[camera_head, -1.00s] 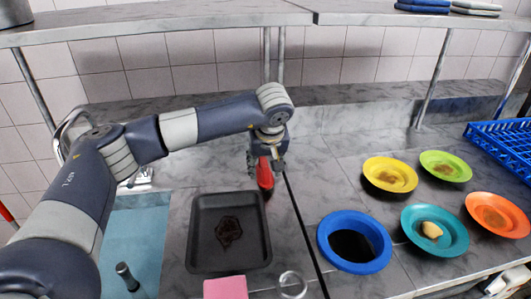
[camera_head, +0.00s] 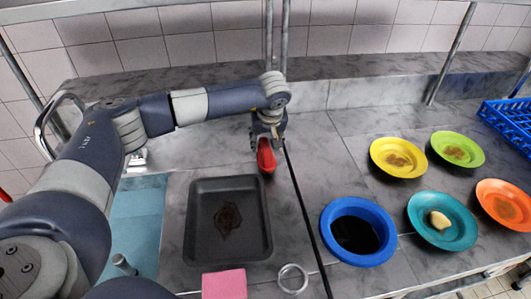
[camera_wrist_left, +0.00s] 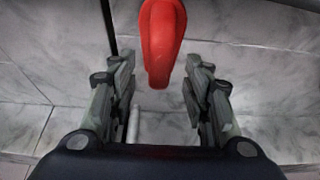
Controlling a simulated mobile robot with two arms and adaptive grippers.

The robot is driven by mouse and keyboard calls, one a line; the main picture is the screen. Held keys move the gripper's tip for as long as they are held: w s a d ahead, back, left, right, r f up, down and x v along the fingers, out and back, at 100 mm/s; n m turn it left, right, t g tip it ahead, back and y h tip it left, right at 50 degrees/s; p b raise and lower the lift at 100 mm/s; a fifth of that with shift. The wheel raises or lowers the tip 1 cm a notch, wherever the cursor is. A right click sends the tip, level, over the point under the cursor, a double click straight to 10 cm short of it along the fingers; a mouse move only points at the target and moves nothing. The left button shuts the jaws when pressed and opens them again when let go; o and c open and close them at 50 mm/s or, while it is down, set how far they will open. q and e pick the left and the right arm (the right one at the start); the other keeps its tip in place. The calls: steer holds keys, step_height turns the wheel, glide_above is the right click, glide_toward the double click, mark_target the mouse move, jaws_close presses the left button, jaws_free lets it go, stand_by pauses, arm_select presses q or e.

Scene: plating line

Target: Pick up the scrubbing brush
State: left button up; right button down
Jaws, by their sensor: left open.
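The scrubbing brush appears to be the red, rounded object (camera_head: 266,156) on the grey counter, behind the black tray's right corner. Its bristles are not visible. My left gripper (camera_head: 268,134) is right at it, reaching in from behind; its fingers are hard to make out in the head view. In the left wrist view, my left gripper (camera_wrist_left: 158,80) is open, with a finger on either side. The red brush (camera_wrist_left: 162,38) lies ahead, its near end at the gap between the fingertips. The fingers look apart from it. My right gripper is not in view.
A black tray (camera_head: 194,235) with a brown stain is in front. A pink sponge (camera_head: 224,284) and metal ring (camera_head: 292,278) lie nearby. A blue-rimmed round opening (camera_head: 337,212) and several dirty plates are right. A thin black strip (camera_head: 303,215) runs beside the brush.

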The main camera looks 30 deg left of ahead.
mark_target(265, 143)
arm_select(q)
steer(key=p+x, duration=0.1)
steer(key=x, duration=0.2)
steer(key=shift+f, duration=0.2)
steer(key=shift+w+f, duration=0.15)
jaws_close()
